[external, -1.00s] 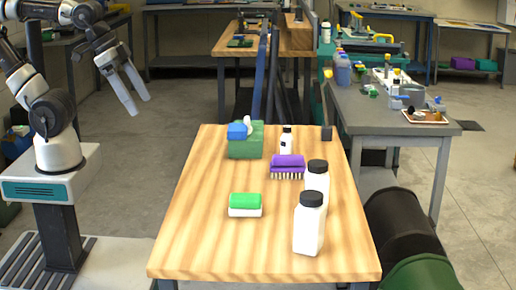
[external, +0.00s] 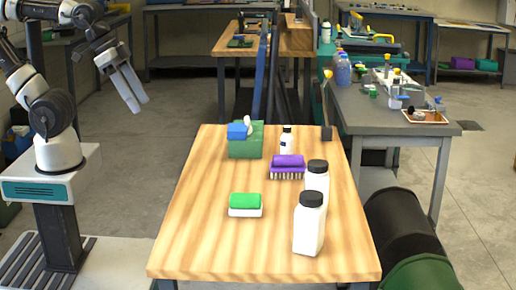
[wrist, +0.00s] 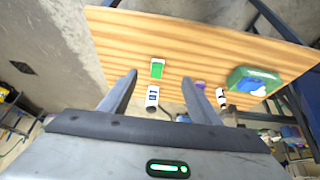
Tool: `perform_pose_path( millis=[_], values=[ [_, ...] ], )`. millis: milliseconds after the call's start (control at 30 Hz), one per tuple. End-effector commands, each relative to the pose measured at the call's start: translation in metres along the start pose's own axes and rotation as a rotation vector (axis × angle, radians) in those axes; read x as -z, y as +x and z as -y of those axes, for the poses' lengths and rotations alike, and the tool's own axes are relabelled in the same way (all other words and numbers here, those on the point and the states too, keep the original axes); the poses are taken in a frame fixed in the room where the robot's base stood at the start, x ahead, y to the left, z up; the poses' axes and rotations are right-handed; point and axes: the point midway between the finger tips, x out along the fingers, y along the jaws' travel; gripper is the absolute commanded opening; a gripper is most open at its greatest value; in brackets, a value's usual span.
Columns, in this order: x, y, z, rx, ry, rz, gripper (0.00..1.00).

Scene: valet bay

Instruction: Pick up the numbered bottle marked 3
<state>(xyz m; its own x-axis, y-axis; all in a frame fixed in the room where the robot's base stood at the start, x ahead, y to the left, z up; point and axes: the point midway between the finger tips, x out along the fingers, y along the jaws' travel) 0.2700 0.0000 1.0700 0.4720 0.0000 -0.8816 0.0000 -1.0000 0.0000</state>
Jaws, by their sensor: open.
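Three white bottles with black caps stand upright on the wooden table. In the external view a small one (external: 287,143) is at the back, a larger one (external: 316,180) is right of centre, and another large one (external: 309,228) is nearest the front. No number is readable on any of them there. In the wrist view one bottle (wrist: 152,97) with dark marks shows between the fingers, and another (wrist: 221,97) is right of them. My gripper (external: 140,105) is open and empty, left of the table and above it; its fingers also show in the wrist view (wrist: 158,77).
The wooden table (external: 200,195) also holds a green and white sponge (external: 245,205), a purple brush (external: 287,166) and a green caddy (external: 246,147). A grey bench (external: 385,128) stands to the right, with a dark bin (external: 400,225) beside the table. The table's left part is clear.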

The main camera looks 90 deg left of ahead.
Motion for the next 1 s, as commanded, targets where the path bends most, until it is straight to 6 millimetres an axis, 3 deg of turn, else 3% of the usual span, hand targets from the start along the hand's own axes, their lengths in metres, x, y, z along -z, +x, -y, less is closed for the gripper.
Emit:
perform_pose_path(
  millis=[233, 333, 467, 533, 667, 800, 900, 1000],
  values=[
    [0.002, 0.000, 0.000, 0.000, -0.001, 0.000, 0.57],
    [0.015, 0.003, 0.004, -0.004, -0.007, 0.005, 0.57],
    [0.059, 0.015, 0.018, -0.018, -0.023, 0.010, 0.57],
    [0.092, 0.029, 0.034, -0.026, -0.036, 0.008, 0.57],
    [0.149, 0.063, 0.079, -0.029, -0.064, -0.008, 0.57],
    [0.195, 0.113, 0.146, -0.014, -0.097, -0.031, 0.57],
    [0.214, 0.154, 0.205, 0.009, -0.121, -0.047, 0.57],
    [0.221, 0.194, 0.264, 0.037, -0.143, -0.061, 0.57]
  ],
)
